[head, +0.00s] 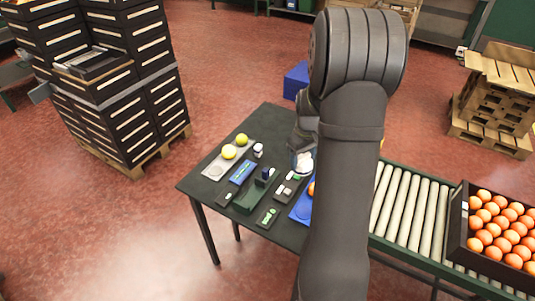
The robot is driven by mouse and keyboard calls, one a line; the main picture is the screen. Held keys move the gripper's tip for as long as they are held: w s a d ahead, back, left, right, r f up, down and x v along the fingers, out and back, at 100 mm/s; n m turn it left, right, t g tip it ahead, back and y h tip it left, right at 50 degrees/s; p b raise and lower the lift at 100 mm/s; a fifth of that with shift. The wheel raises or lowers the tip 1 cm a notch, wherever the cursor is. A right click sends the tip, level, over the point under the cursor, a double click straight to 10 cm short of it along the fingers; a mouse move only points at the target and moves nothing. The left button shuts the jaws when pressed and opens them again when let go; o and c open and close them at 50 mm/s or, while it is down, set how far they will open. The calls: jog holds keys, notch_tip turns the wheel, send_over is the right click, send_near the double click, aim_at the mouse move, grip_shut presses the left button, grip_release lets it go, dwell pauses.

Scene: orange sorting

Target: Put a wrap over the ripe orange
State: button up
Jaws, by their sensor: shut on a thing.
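My gripper (302,150) is over the dark table, left of my arm, and its fingers are hard to make out. It is shut on a small white thing (303,162) that looks like a wrap. Just below this in the picture, part of an orange fruit (311,189) shows at the edge of my arm, by a blue tray (300,212). My arm hides the rest of the fruit and part of the tray. I cannot tell whether the white thing touches the fruit.
Two yellow fruits (229,152) sit on a grey tray (212,165) at the table's left. A dark green holder (252,196) and several small trays lie between. A roller conveyor (408,205) with a crate (455,225) of oranges is at right. The table's front left corner is clear.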

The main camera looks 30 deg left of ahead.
jog(key=w+d+m, duration=0.1)
jog(key=d, duration=0.5)
jog(key=shift+f, duration=4.4)
jog(key=shift+f, duration=0.55)
jog(key=o, duration=1.3)
jog(key=shift+r, duration=0.1)
jog(key=shift+r, duration=3.95)
jog(key=shift+f, duration=0.1)
